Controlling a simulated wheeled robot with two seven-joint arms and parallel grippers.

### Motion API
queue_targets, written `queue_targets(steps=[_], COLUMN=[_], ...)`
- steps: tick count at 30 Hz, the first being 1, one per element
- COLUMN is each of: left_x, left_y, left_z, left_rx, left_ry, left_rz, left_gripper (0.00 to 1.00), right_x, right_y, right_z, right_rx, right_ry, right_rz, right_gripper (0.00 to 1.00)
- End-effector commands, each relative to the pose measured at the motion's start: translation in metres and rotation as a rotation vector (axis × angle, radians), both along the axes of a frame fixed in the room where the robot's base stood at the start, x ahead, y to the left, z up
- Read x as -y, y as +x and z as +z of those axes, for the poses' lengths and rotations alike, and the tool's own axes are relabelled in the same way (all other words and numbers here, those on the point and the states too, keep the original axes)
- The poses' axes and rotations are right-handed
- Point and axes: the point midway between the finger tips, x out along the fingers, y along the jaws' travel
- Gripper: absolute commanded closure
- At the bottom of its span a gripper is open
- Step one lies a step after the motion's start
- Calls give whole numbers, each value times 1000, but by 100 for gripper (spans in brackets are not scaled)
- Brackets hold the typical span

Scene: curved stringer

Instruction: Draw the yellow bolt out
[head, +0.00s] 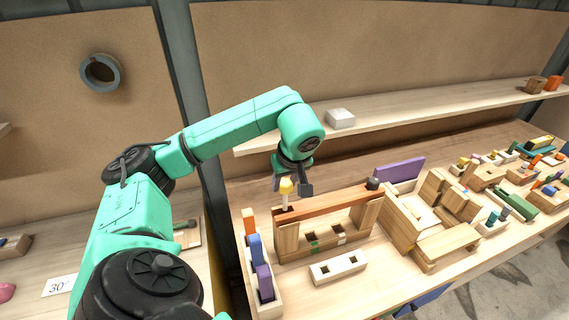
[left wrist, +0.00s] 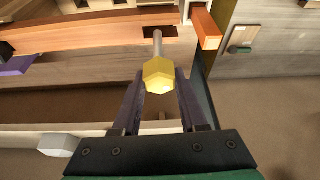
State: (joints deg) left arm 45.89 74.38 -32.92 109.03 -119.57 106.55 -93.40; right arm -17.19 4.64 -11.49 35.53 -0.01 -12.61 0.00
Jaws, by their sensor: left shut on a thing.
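The yellow bolt (head: 286,187) has a hexagonal yellow head and a pale grey shank. My left gripper (head: 292,188) is shut on its head from above. In the left wrist view the bolt head (left wrist: 158,75) sits between the two dark fingers of the gripper (left wrist: 159,92). The shank runs down to a dark slot at the left end of the reddish-brown beam (head: 325,202), which also shows in the left wrist view (left wrist: 90,40). I cannot tell whether the shank's tip is inside the slot or just above it. My right gripper is not in view.
A dark round knob (head: 373,183) stands at the beam's right end. A tray (head: 277,300) with orange, blue and purple blocks is left of the beam. A pale two-hole block (head: 338,269) lies in front. Wooden fixtures (head: 447,205) crowd the right; a shelf (head: 420,118) runs behind.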

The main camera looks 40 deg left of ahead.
Motion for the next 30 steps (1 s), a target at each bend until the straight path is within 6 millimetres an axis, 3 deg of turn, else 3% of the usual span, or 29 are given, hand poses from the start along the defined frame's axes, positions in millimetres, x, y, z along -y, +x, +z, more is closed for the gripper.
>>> queue_targets(steps=[21, 30], left_x=[0, 0], left_y=[0, 0], left_z=[45, 48], left_rx=[2, 0], left_ry=[0, 0], left_rz=[0, 0], left_gripper=[100, 100], right_x=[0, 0], right_y=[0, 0], right_z=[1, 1], right_rx=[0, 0], right_ry=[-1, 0], right_rz=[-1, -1], right_gripper=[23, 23])
